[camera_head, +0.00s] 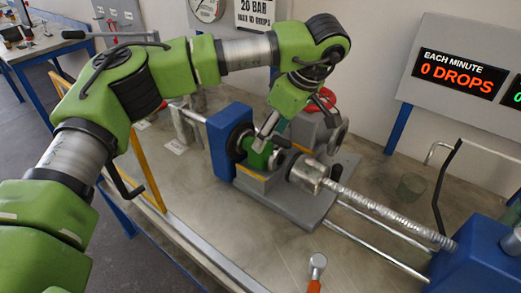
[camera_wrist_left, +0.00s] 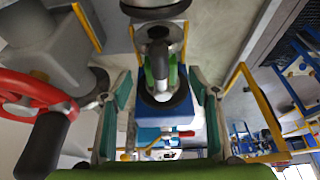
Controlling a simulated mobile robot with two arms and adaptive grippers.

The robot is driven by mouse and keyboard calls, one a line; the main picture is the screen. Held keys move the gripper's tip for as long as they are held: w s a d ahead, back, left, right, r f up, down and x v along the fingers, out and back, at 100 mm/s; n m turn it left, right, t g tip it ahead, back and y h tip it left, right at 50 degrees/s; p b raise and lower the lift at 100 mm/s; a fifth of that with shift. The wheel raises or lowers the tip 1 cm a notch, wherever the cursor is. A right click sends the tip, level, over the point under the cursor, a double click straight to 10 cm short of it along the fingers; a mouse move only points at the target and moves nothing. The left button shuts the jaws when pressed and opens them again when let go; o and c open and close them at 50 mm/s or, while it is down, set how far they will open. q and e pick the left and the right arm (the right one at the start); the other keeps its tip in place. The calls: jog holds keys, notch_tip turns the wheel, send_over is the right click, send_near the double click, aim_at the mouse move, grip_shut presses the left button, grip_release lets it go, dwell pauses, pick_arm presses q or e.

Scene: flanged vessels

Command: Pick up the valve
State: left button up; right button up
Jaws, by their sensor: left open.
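The valve (camera_head: 257,160) has a green body and sits on the grey block between a black flange on a blue block (camera_head: 222,143) and a metal flanged piece (camera_head: 307,173). My left gripper (camera_head: 273,130) is just above the valve, pointing down, and partly hides it. In the left wrist view, the two green fingers of the left gripper (camera_wrist_left: 160,88) are spread wide. The valve (camera_wrist_left: 173,76), with a dark handle, shows between them and looks untouched. My right gripper is in neither view.
A red handwheel (camera_wrist_left: 22,108) on a grey vessel stands beside the left gripper. A long threaded rod (camera_head: 395,218) runs right towards a blue block (camera_head: 470,265). A red-handled tool (camera_head: 317,266) lies in front. The bench (camera_head: 235,228) is clear at front left.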

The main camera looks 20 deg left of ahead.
pick_arm(q)
jog(key=shift+x, duration=0.95)
jog(key=p+x, duration=0.1)
jog(key=x, duration=0.1)
jog(key=p+x, duration=0.1)
jog(key=x, duration=0.1)
jog(key=shift+a+f, duration=0.2)
jog(key=shift+a, duration=0.25)
jog(key=shift+f, duration=0.25)
jog(key=c, duration=1.5)
jog(key=shift+w+r, duration=0.1)
grip_shut()
